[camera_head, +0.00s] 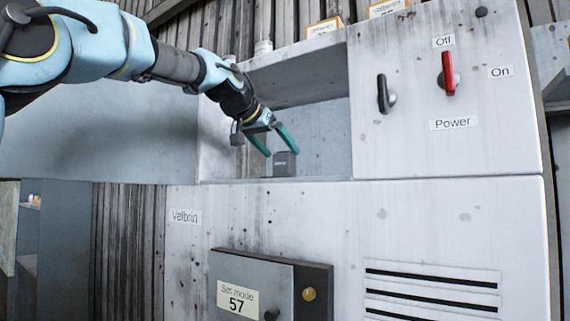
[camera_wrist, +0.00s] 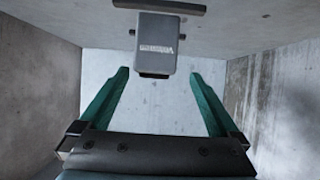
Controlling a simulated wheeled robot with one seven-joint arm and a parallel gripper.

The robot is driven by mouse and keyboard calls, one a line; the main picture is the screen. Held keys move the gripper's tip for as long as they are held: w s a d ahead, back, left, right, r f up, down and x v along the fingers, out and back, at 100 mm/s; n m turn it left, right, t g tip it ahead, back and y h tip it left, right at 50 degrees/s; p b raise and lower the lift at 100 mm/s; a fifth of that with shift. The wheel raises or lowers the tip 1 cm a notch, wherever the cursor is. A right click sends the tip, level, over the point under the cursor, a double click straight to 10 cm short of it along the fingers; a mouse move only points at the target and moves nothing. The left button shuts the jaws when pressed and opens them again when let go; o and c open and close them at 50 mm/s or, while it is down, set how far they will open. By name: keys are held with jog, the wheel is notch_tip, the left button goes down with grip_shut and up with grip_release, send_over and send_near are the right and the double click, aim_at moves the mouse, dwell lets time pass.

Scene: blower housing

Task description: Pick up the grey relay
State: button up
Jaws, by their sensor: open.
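The grey relay (camera_head: 286,164) is a small box with a printed label, standing on the floor of an open recess in the white housing. In the wrist view the relay (camera_wrist: 156,42) shows at the top middle, beyond the fingertips and roughly centred between them. My gripper (camera_head: 281,139) reaches into the recess, its green fingers apart, just above and beside the relay. In the wrist view my gripper (camera_wrist: 160,73) is open, with nothing between its fingers. I cannot tell whether a finger touches the relay.
The recess wall (camera_wrist: 275,90) stands close on the right, with another wall on the left. Right of the recess, a panel carries a black handle (camera_head: 382,94) and a red Power switch (camera_head: 448,74). Below are a grey "Set mode 57" door (camera_head: 250,285) and vent slots (camera_head: 430,290).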

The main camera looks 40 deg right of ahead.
aim_at(290, 163)
jog(key=shift+s+f+p+x, duration=0.15)
jog(key=shift+p+x, duration=0.35)
jog(key=shift+x, duration=0.5)
jog(key=shift+s+f+p+x, duration=0.15)
jog(key=shift+p+x, duration=0.3)
jog(key=shift+x, duration=0.55)
jog(key=shift+s+f+p+x, duration=0.15)
jog(key=shift+p+x, duration=0.35)
jog(key=shift+x, duration=0.5)
jog(key=shift+a+r, duration=0.1)
jog(key=shift+c, duration=0.2)
grip_shut()
